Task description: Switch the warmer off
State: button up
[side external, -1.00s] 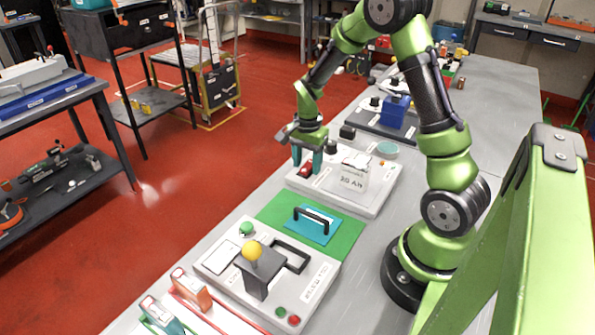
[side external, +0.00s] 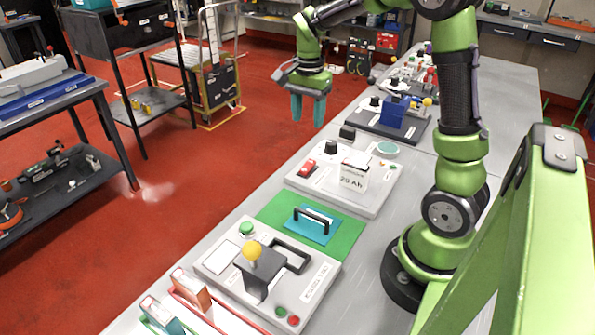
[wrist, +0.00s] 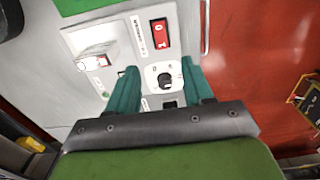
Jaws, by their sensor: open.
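The light grey device panel (side external: 372,205) lies on the bench and carries a red rocker switch (side external: 307,168). In the wrist view the red switch (wrist: 160,37) sits in a black frame with white marks and a printed label beside it; which end is pressed in is too small to tell. A black knob (side external: 331,147) is on the same panel; it also shows in the wrist view (wrist: 164,80) between my fingers, below them. My gripper (side external: 308,112) is open and empty, with teal fingers, raised above the panel's far end and touching nothing. The fingers also show in the wrist view (wrist: 158,76).
A white display (side external: 353,178) reading about 29 Ah stands upright on the panel. A green mat (side external: 268,212) with a teal handled block (side external: 318,228) lies in front. Nearer is a panel with a yellow-knobbed lever (side external: 253,251). A blue block (side external: 395,112) sits behind.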

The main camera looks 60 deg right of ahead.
jog(key=shift+r, duration=1.35)
jog(key=s+a+r+n+t+y, duration=0.1)
jog(key=s+a+r+n+t, duration=0.1)
jog(key=s+a+n, duration=0.4)
jog(key=s+a+r+n+t+y, duration=0.1)
jog(key=s+a+r+n+t, duration=0.1)
jog(key=s+a+n+t, duration=0.3)
jog(key=s+a+n, duration=0.1)
jog(key=a+n, duration=0.2)
jog(key=a, duration=0.3)
jog(key=shift+s+a+r, duration=0.25)
jog(key=shift+a+r, duration=0.05)
jog(key=shift+a, duration=0.05)
